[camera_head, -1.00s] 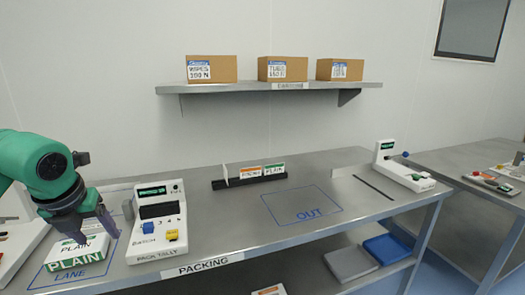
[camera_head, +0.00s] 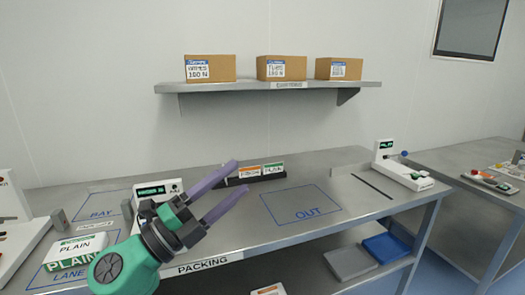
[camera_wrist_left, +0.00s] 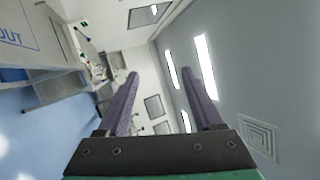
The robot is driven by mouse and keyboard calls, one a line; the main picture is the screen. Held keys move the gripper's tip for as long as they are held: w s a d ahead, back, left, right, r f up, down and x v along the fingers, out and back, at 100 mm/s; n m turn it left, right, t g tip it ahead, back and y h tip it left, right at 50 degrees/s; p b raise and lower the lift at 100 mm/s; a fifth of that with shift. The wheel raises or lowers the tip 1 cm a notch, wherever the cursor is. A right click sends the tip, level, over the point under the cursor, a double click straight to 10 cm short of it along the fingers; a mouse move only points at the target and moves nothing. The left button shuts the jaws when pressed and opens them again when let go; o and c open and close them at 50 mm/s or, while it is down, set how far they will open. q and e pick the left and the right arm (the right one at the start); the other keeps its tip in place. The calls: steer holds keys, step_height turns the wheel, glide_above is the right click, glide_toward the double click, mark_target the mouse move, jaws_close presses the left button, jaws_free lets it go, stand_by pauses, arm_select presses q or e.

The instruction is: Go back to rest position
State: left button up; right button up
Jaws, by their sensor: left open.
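My left gripper (camera_head: 226,192) is open and empty in the head view, with its two purple fingers apart and pointing up and right. It is raised in front of the packing table (camera_head: 250,222). It partly hides the pack tally device (camera_head: 158,188) behind it. In the left wrist view the fingers (camera_wrist_left: 162,98) are spread with nothing between them, facing the room and ceiling. A white and green PLAIN pack (camera_head: 82,249) lies in the lane area at the left, apart from the gripper. My right gripper is not in view.
A holder (camera_head: 256,177) with orange and green cards stands at the table's back. The OUT area (camera_head: 300,205) is empty. Three cartons sit on the wall shelf (camera_head: 270,87). A device (camera_head: 404,172) stands at the right end. Grey and blue trays (camera_head: 386,247) lie below.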

arm_select(q)
steer(key=w+a+f+n+t+y, duration=0.2)
steer(key=a+f+n+t+y, duration=0.15)
steer(key=a+n+y, duration=0.45)
steer(key=w+a+f+n+t+y, duration=0.2)
steer(key=a+f+n+t+y, duration=0.15)
steer(key=n+y, duration=0.45)
steer(key=s+a+f+n+g+y, duration=0.1)
steer(key=a+f+n+g, duration=0.25)
steer(key=f, duration=0.35)
steer(key=s+a+f+n+g+y, duration=0.25)
steer(key=a+f+n, duration=0.2)
steer(key=f, duration=0.35)
steer(key=s+d+f+n+g+h, duration=0.25)
steer(key=s+f+g, duration=0.95)
steer(key=s+f, duration=0.65)
step_height(320, 180, down, 23)
steer(key=s+g, duration=0.1)
steer(key=s, duration=0.1)
steer(key=s+a+f+g, duration=0.1)
steer(key=s+a+f, duration=0.2)
steer(key=s+f, duration=1.2)
steer(key=shift+s+f, duration=0.25)
steer(key=shift+s, duration=0.85)
steer(key=shift+a, duration=0.15)
